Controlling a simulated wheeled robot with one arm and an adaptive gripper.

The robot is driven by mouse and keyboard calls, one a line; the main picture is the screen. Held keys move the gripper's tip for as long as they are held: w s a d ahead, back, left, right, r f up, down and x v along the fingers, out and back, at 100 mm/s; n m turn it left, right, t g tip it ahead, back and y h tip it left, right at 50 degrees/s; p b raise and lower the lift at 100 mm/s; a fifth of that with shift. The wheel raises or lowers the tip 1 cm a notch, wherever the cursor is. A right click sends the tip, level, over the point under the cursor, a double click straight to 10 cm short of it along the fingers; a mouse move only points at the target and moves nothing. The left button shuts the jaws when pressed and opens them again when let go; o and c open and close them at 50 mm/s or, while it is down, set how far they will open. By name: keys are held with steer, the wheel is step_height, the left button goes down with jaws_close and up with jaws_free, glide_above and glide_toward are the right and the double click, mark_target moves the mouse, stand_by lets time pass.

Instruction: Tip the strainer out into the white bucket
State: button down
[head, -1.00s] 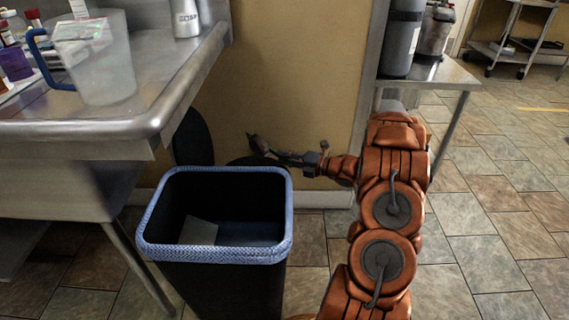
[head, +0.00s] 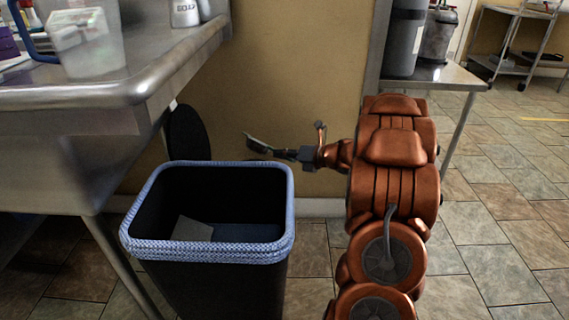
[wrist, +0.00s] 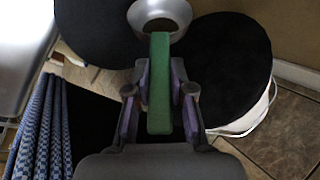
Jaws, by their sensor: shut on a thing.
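My gripper (wrist: 158,100) is shut on the green handle of the strainer (wrist: 160,85). The strainer's small metal bowl (wrist: 160,14) points away from me at the top of the wrist view, with a dark inside; I cannot tell what it holds. In the head view my gripper (head: 300,155) and the strainer (head: 263,147) hang in the air beyond the bin. The white bucket (wrist: 262,112) shows only as a pale side and wire handle at the right of the wrist view, under a round black top (wrist: 225,65). In the head view I cannot make it out.
A black bin (head: 215,285) with a blue checked rim stands in front, with a grey piece inside. Another black disc (head: 187,132) stands behind it. A steel counter (head: 150,85) with a clear jug (head: 88,40) is at left. Tiled floor is free at right.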

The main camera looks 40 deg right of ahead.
steer(key=shift+a+f+n+h+b, duration=0.25)
steer(key=shift+n+h+b, duration=0.4)
steer(key=shift+b, duration=1.95)
steer(key=shift+r+n+h+b, duration=0.15)
steer(key=shift+n+h+b, duration=0.1)
steer(key=shift+n+b, duration=0.45)
steer(key=shift+a+r+n, duration=0.1)
steer(key=shift+r+n, duration=0.1)
steer(key=shift+n, duration=0.05)
steer(key=shift+a+r+n+h, duration=0.1)
steer(key=shift+a+n+h, duration=0.1)
steer(key=shift+n+h, duration=0.8)
